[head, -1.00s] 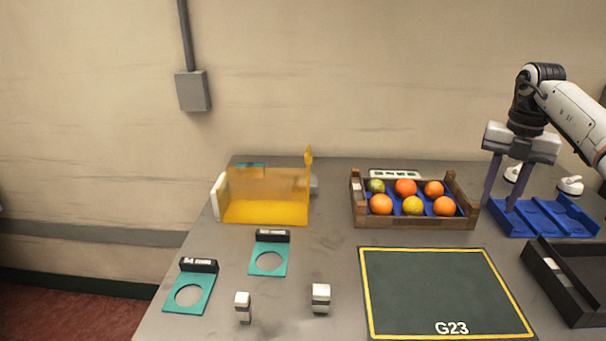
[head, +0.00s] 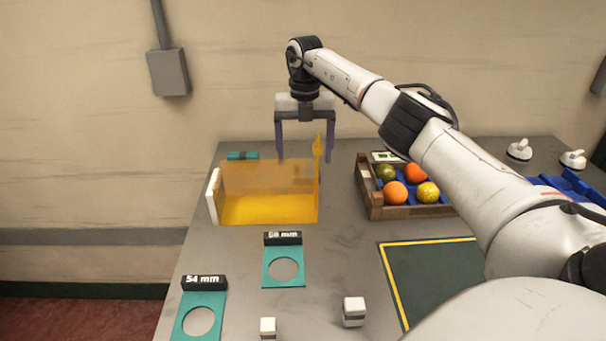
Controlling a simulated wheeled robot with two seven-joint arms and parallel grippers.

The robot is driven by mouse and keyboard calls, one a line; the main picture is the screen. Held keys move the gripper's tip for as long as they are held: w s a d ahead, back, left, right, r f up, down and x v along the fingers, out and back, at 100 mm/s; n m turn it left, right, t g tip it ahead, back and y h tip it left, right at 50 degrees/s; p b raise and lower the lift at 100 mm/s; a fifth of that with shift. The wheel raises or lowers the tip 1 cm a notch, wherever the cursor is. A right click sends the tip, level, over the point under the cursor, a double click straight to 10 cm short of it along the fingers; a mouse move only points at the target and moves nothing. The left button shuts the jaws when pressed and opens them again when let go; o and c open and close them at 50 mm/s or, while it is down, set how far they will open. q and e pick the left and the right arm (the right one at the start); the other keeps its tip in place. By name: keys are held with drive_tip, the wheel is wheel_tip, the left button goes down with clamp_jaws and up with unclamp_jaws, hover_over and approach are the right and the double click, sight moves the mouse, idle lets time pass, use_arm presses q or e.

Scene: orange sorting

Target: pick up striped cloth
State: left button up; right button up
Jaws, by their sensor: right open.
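No striped cloth can be made out in the head view. The area behind the yellow see-through guard (head: 268,208) is partly hidden by it. My right gripper (head: 305,158) hangs above and behind this guard, fingers pointing down and spread wide, with nothing visible between them. My right arm crosses the picture from the lower right and covers part of the table. My left gripper is not in view.
A wooden crate (head: 372,200) with oranges and a green fruit stands right of the guard. Two teal ring gauges (head: 268,277) (head: 183,325) and small white blocks (head: 354,312) lie in front. A dark yellow-edged mat (head: 420,258) is partly behind my arm.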

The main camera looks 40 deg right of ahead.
sight(307, 169)
drive_tip(key=f, duration=0.3)
drive_tip(key=f+p, duration=0.1)
drive_tip(key=shift+s+d+f, duration=0.2)
drive_tip(key=shift+s+f, duration=0.05)
drive_tip(key=shift+f, duration=0.4)
drive_tip(key=c, duration=1.2)
drive_tip(key=shift+o, duration=0.2)
drive_tip(key=shift+r, duration=0.1)
